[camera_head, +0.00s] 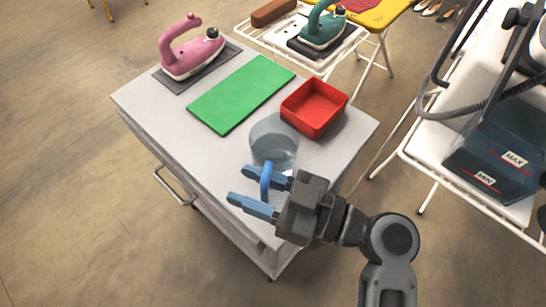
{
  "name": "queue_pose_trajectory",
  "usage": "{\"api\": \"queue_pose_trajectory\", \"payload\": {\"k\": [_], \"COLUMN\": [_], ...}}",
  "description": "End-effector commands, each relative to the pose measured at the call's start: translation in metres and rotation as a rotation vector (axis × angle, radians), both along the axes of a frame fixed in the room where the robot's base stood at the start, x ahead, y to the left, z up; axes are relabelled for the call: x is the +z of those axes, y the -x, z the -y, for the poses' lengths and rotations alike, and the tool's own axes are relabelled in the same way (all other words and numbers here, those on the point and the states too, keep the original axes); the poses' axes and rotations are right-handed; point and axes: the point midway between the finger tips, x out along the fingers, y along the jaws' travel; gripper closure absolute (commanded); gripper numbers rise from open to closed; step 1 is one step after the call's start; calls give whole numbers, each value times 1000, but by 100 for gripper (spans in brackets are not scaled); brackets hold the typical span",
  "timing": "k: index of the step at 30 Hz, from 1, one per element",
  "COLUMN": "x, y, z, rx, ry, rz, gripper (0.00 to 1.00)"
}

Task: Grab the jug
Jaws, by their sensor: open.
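The jug (273,140) is a clear, see-through vessel with a blue handle (266,181). It stands near the front right part of the grey cart top (185,121). My gripper (249,187) is open, with its two blue fingers pointing left. The jug's handle shows between the fingers, on the near side of the jug. I cannot tell whether either finger touches the handle. The upper finger hides part of the jug's lower edge.
A red tray (322,124) stands close behind and right of the jug. A green mat (240,93) and a pink iron (190,52) on a dark pad lie farther back. A white rack with a teal iron (322,28) stands behind. The cart's left front is clear.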

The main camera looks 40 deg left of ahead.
Motion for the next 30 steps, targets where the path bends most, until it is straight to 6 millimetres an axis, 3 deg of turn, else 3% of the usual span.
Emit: {"api": "queue_pose_trajectory", "payload": {"k": [3, 16, 30], "x": [0, 0, 1], "y": [0, 0, 0], "z": [0, 1, 1], "rx": [0, 0, 0], "ry": [0, 0, -1], "rz": [0, 0, 2], "gripper": [58, 100, 100]}}
